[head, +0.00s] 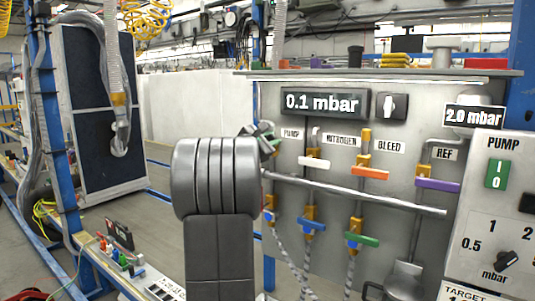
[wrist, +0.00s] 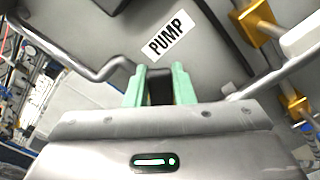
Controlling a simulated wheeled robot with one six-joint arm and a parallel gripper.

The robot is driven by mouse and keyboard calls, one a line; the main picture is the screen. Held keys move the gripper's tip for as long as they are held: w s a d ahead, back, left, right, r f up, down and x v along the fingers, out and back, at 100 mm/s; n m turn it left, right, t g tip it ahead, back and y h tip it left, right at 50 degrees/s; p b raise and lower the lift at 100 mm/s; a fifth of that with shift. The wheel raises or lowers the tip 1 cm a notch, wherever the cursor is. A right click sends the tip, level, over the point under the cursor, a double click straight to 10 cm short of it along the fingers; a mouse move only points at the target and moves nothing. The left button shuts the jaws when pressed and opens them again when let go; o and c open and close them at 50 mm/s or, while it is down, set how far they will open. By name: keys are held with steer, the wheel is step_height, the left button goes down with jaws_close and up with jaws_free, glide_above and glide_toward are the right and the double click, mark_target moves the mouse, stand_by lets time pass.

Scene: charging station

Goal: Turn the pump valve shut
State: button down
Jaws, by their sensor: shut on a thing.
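The panel's PUMP label (head: 291,133) is just right of my gripper (head: 268,143) in the head view, and the label (wrist: 168,36) is also in the wrist view above the fingers. My gripper (wrist: 159,84) has green fingertips, shut on a dark handle (wrist: 160,90) between them, which I take to be the pump valve's. My arm and gripper hide most of this valve in the head view, so its angle cannot be told. The gauge display (head: 325,103) reads 0.1 mbar.
Neighbouring valves have a white handle (head: 313,163), an orange handle (head: 370,173) and a purple handle (head: 437,184). A grey rail (head: 400,203) crosses in front of the panel. A blue lower handle (head: 313,223) and a green one (head: 362,239) sit below the rail.

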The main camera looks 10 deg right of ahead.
steer(key=f+m+b, duration=0.1)
steer(key=b, duration=0.2)
steer(key=s+d+f+m+b, duration=0.1)
steer(key=m+b, duration=0.1)
steer(key=b, duration=0.1)
steer(key=f+m+b, duration=0.1)
steer(key=m+b, duration=0.1)
steer(key=b, duration=0.1)
steer(key=shift+s+d+f, duration=0.15)
steer(key=shift+s, duration=0.05)
steer(key=m+b, duration=0.1)
steer(key=b, duration=0.1)
steer(key=f+m+b, duration=0.1)
steer(key=m+b, duration=0.1)
steer(key=b, duration=0.1)
steer(key=shift+s+d+f, duration=0.15)
steer(key=shift+d+f, duration=0.05)
steer(key=shift+f, duration=0.05)
steer(key=shift+f+m+b, duration=0.4)
steer(key=shift+m+b, duration=0.6)
steer(key=shift+b, duration=0.2)
steer(key=c, duration=1.2)
jaws_free()
steer(key=shift+c, duration=0.2)
steer(key=shift+s, duration=0.1)
steer(key=v, duration=1.3)
steer(key=shift+s+a+b, duration=0.25)
steer(key=shift+a+b, duration=0.05)
steer(key=shift+b, duration=0.15)
